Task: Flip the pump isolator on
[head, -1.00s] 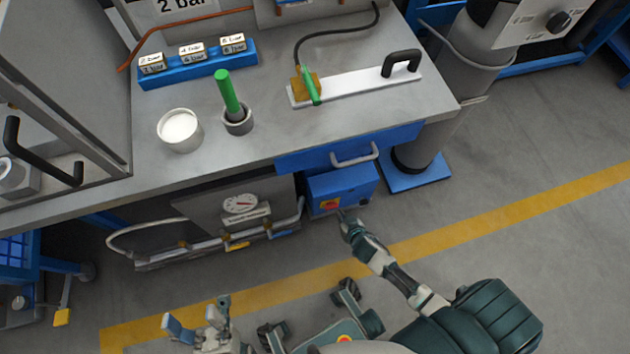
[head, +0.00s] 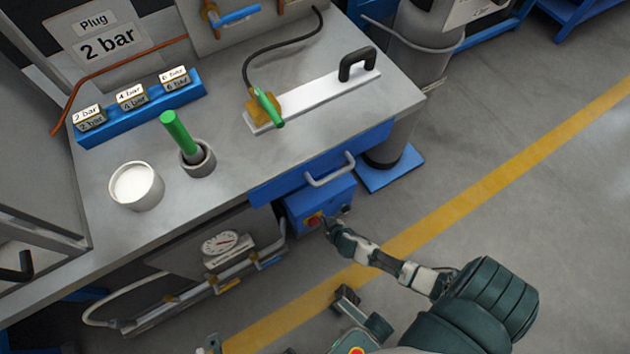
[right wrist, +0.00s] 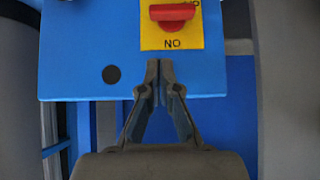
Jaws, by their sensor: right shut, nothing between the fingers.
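The pump isolator is a red rotary handle (right wrist: 172,12) on a yellow plate (right wrist: 171,38), fixed to a blue box (right wrist: 85,45). In the right wrist view the handle lies crosswise, and the letters "NO" show below it, as if upside down. Other lettering above is partly covered. In the head view the isolator (head: 314,220) is small on the front of the box under the bench. My right gripper (right wrist: 160,66) is shut and empty, its tips just below the yellow plate and apart from the handle; it also shows in the head view (head: 329,224). Only a sliver of my left gripper (head: 210,347) shows.
A drawer handle (head: 331,171) juts out above the blue box. A gauge (head: 220,243) and pipes are to its left. The bench top (head: 225,205) overhangs, with a white cup (head: 136,186) and green rod (head: 179,133). The floor right of the box is open.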

